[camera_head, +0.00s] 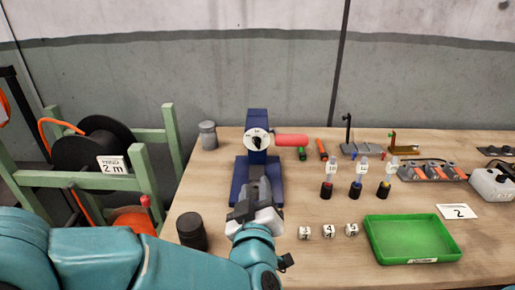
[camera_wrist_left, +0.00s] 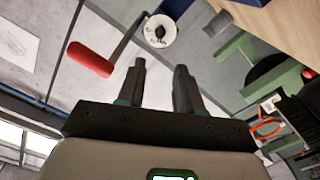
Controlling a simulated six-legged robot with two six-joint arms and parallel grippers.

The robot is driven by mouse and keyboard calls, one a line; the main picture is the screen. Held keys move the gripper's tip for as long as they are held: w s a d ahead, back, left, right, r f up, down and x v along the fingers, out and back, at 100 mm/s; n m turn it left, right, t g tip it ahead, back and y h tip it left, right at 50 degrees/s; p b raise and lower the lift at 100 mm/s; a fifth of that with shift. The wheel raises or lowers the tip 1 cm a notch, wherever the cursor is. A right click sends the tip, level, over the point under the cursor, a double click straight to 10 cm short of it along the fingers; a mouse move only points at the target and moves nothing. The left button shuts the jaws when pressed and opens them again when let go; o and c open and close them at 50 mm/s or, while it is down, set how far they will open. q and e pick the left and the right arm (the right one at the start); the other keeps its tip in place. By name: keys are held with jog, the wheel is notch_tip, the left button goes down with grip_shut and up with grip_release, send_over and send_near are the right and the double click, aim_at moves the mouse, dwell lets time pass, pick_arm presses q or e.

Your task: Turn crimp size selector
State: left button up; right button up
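The crimp size selector (camera_head: 257,141) is a white round dial with a dark knob, on the upper front of a blue crimping press (camera_head: 238,190). The press has a red handle (camera_head: 292,140) reaching to the right. In the left wrist view the dial (camera_wrist_left: 156,32) and the red handle (camera_wrist_left: 90,60) show beyond the fingertips. My left gripper (camera_head: 260,188) is in front of the press, below the dial and apart from it. In the left wrist view the left gripper's fingers (camera_wrist_left: 160,75) stand apart with nothing between them. My right gripper is not in view.
A green tray (camera_head: 372,240), white numbered cubes (camera_head: 328,232) and several bottles stand right of the press. A black cylinder (camera_head: 191,231) and a grey canister (camera_head: 208,135) stand on the left. A cable reel (camera_head: 85,150) on a green frame is left of the bench.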

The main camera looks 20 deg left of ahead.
aim_at(257, 145)
pick_arm(q)
jog(key=p+x, duration=0.2)
jog(key=x, duration=1.4)
jog(key=shift+w+a, duration=0.1)
jog(key=shift+a, duration=0.1)
grip_shut()
